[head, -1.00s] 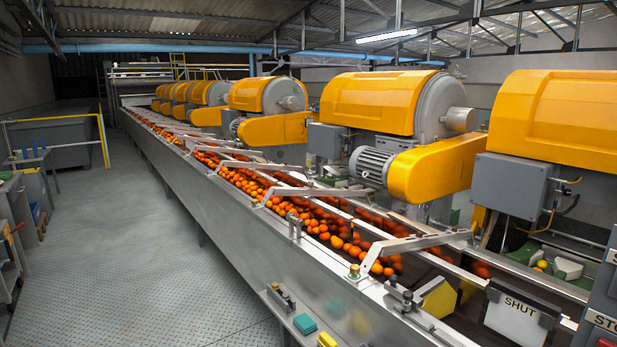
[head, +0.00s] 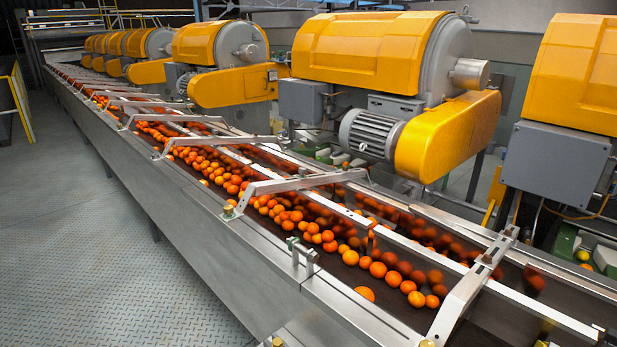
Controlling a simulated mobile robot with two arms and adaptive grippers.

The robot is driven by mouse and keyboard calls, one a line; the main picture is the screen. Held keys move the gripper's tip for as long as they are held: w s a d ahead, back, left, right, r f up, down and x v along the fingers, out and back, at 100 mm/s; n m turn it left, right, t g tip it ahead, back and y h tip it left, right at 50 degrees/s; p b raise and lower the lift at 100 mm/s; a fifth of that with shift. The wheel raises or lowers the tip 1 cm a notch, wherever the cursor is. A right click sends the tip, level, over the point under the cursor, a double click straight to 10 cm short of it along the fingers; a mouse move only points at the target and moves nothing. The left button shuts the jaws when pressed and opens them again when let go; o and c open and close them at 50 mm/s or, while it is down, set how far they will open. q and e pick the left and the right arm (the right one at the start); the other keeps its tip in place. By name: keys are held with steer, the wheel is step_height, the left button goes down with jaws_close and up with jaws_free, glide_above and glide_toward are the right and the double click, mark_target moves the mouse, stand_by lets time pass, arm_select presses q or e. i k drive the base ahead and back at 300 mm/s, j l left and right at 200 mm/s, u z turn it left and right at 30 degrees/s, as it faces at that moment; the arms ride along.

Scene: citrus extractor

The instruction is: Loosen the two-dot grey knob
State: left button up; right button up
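I cannot make out a grey knob with two dots in the head view. A small grey metal clamp-like fitting (head: 303,257) stands on the near rail of the conveyor, but no dots show on it. Small brass-coloured caps sit near the rail, one at the foot of a bracket (head: 228,211) and one at the bottom edge (head: 278,342). Neither of my grippers is in view.
A long steel conveyor trough (head: 190,200) carries many oranges (head: 320,235) under slanted metal brackets (head: 465,290). Yellow-covered machines with grey motors (head: 370,132) line its far side. The patterned metal floor (head: 80,240) on the left is clear.

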mark_target(302, 171)
steer(key=i+j+z, duration=0.45)
steer(key=j+z, duration=0.15)
steer(key=z, duration=0.15)
steer(key=i+j+z, duration=0.1)
steer(key=j+z, duration=0.25)
steer(key=i+j+z, duration=0.1)
steer(key=j+z, duration=0.65)
steer(key=i+j, duration=0.05)
steer(key=j, duration=0.05)
